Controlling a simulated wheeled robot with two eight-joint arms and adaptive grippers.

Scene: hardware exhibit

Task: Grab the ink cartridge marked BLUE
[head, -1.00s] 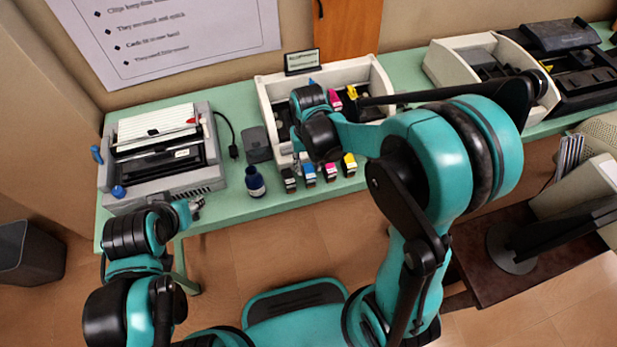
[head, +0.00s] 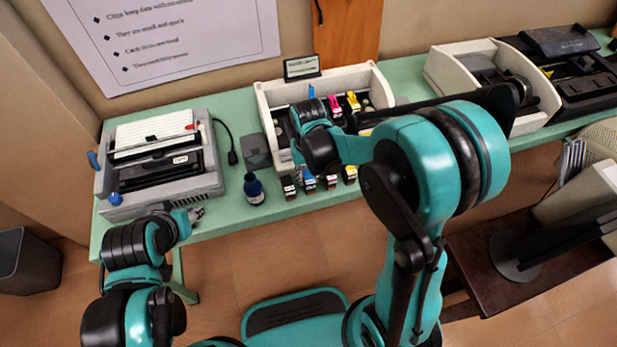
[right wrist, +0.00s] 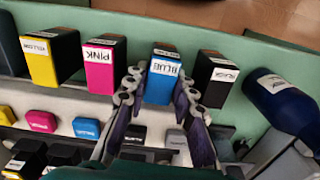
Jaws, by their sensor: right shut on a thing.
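The blue ink cartridge with the BLUE label (right wrist: 162,72) stands at the front edge of the green table, between the black and pink ones. It also shows in the head view (head: 309,184), just below my right wrist. My right gripper (right wrist: 161,84) is shut on it, one finger on each side. In the head view my right wrist hides most of that gripper. My left gripper (head: 196,214) is near the table's front left edge, away from the cartridges; its finger opening is too small to tell.
The pink (right wrist: 99,65), yellow (right wrist: 48,58) and black (right wrist: 214,78) cartridges stand close beside it. A dark blue bottle (head: 254,188) stands to their left in the head view. Behind is a white open box (head: 262,108) holding more cartridges. A grey printer (head: 160,165) stands at left.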

